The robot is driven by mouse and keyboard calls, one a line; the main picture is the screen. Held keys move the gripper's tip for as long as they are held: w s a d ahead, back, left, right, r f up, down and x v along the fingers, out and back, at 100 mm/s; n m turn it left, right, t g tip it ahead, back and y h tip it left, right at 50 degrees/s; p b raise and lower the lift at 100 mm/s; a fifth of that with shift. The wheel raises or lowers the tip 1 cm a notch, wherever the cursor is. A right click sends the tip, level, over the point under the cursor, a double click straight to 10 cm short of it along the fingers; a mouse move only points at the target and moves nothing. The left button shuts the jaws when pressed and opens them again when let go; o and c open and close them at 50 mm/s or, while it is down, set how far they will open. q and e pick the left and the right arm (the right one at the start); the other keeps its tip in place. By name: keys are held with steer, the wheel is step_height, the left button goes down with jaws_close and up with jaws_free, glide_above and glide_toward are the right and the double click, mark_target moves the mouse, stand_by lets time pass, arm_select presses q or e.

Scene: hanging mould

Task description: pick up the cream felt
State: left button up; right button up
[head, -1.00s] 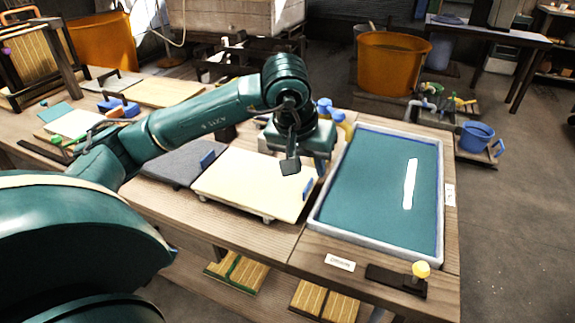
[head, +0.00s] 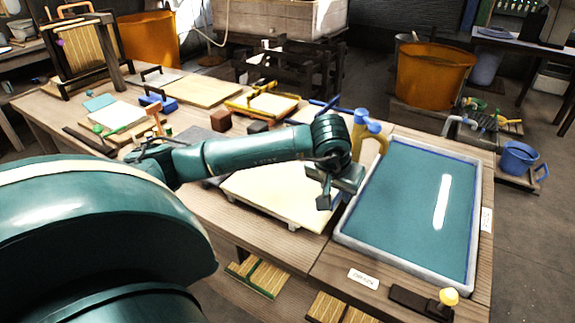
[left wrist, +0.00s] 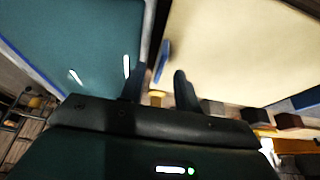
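The cream felt (head: 275,195) is a flat pale sheet on the table, left of the teal-filled vat. It also fills the upper right of the left wrist view (left wrist: 235,50). A small blue tab (left wrist: 162,60) stands at its edge in the left wrist view. My left gripper (head: 325,200) is low over the felt's right end in the head view. In the left wrist view its two dark fingers (left wrist: 158,84) are apart, with the tab showing in line with the gap. I cannot tell whether they touch it. My right gripper is in neither view.
The vat (head: 352,236) has a raised pale rim close to the right of my left gripper. Blue and yellow upright parts (head: 366,128) stand at its far left corner. Tools and boards crowd the table's left.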

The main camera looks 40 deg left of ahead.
arm_select(q)
steer(key=shift+x, duration=1)
steer(key=shift+r, duration=0.1)
jaws_close()
steer(key=shift+w, duration=0.1)
